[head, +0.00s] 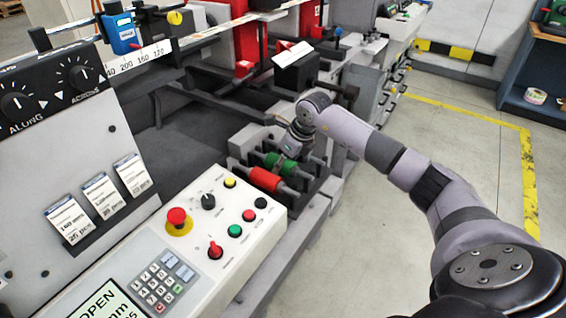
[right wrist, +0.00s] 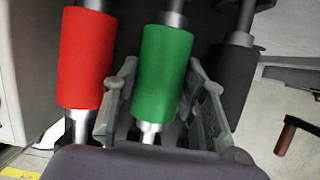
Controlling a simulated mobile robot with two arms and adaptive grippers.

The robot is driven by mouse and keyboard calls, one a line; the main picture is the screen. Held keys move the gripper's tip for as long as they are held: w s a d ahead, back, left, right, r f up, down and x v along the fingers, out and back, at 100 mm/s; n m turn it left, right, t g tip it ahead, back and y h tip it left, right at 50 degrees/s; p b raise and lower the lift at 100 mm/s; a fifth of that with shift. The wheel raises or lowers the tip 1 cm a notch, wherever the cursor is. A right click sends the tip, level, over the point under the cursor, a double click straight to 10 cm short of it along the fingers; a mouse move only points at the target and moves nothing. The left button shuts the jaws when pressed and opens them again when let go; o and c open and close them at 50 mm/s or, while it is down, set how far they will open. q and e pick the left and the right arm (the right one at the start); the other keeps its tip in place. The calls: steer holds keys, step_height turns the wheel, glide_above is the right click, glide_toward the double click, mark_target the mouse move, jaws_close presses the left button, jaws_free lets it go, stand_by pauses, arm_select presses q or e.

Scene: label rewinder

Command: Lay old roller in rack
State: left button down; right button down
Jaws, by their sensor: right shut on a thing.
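The grey rack (head: 303,198) stands beyond the control panel with rollers lying side by side in it. A red roller (head: 266,179) is nearest the panel, and it is at the left in the right wrist view (right wrist: 86,58). A green roller (head: 281,164) lies beside it. My right gripper (head: 288,154) is over the rack, shut on the green roller. In the right wrist view its fingers (right wrist: 163,92) stand on either side of the green sleeve (right wrist: 163,65). A dark roller (right wrist: 234,75) is just right of the fingers. Whether the green roller fully rests in its slot is hidden. My left gripper is out of view.
The control panel (head: 262,222) with buttons and a red emergency stop (head: 178,218) stands close in front of the rack. The rewinder machine (head: 200,120) fills the left and back. Open floor (head: 480,165) with yellow tape lies to the right.

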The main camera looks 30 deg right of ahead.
steer(key=c, duration=0.9)
jaws_free()
steer(key=shift+r+p, duration=2.75)
steer(key=shift+r, duration=1.55)
steer(key=shift+f, duration=0.1)
